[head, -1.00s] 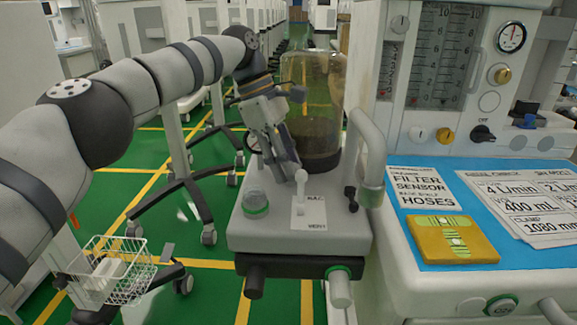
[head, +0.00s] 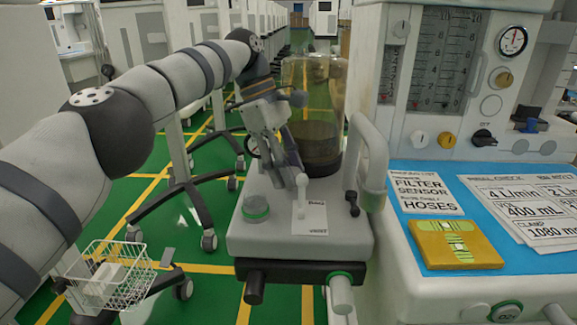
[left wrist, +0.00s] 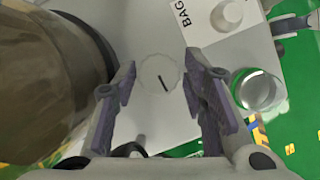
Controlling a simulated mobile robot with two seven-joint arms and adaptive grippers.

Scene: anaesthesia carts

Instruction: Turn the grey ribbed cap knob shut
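The grey ribbed cap knob (left wrist: 160,73) shows in the left wrist view as a pale scalloped disc with a short dark line on it. It lies on the light grey block (head: 270,230). My left gripper (head: 285,163) reaches down over the block in the head view and hides the cap there. In the left wrist view its two purple-padded fingers stand apart, one on each side of the cap, with a visible gap to it. The left gripper is open and empty. My right gripper is not in view.
A brown-filled clear canister (head: 316,140) stands close behind my gripper. A white lever on a label plate (head: 302,190), a green-ringed clear port (head: 255,208) and a black toggle (head: 352,203) crowd the block. A pale curved pipe (head: 368,150) rises at right.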

